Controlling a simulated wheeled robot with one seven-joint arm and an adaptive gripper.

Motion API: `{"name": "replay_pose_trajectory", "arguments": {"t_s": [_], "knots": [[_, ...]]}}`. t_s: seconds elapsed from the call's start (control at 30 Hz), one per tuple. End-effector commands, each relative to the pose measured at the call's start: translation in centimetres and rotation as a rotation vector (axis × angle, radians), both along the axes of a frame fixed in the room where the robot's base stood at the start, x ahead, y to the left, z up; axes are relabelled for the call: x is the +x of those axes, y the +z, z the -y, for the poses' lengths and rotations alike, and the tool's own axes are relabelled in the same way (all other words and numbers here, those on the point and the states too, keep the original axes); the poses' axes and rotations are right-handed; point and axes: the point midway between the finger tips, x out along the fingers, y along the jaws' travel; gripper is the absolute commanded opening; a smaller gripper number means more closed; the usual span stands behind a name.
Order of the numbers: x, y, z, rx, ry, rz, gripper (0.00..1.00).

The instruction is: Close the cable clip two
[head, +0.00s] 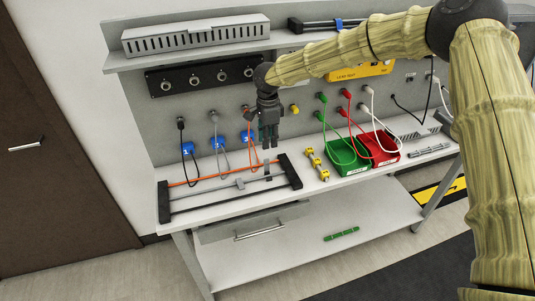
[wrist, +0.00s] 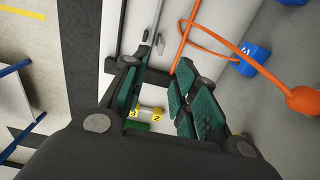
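A black-ended rack (head: 293,172) on the bench holds an orange cable (head: 208,179) and dark and grey bars. Two small clip-like parts sit along it: a grey one (head: 240,183) near the middle and a dark one (head: 267,170) farther right. I cannot read a number on either or tell whether they are open. My gripper (head: 268,143) points down above the rack's right part, apart from it. In the wrist view my gripper (wrist: 166,60) has its teal-padded fingers spread with nothing between them. Small grey parts (wrist: 160,47) show beyond the fingertips.
Yellow blocks (head: 316,162), two showing 2 and 3 in the wrist view (wrist: 157,117), lie right of the rack. Green (head: 346,167) and red (head: 388,158) bins stand farther right. Blue tags (head: 218,143) and hanging cables are behind.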

Motion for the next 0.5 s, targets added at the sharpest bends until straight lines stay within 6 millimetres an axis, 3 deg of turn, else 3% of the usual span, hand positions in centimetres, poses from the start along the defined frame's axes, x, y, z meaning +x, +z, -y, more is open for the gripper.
{"name": "replay_pose_trajectory", "arguments": {"t_s": [0.5], "knots": [[-0.1, -7.5, -0.3, -0.003, 0.003, -0.001, 0.29]]}}
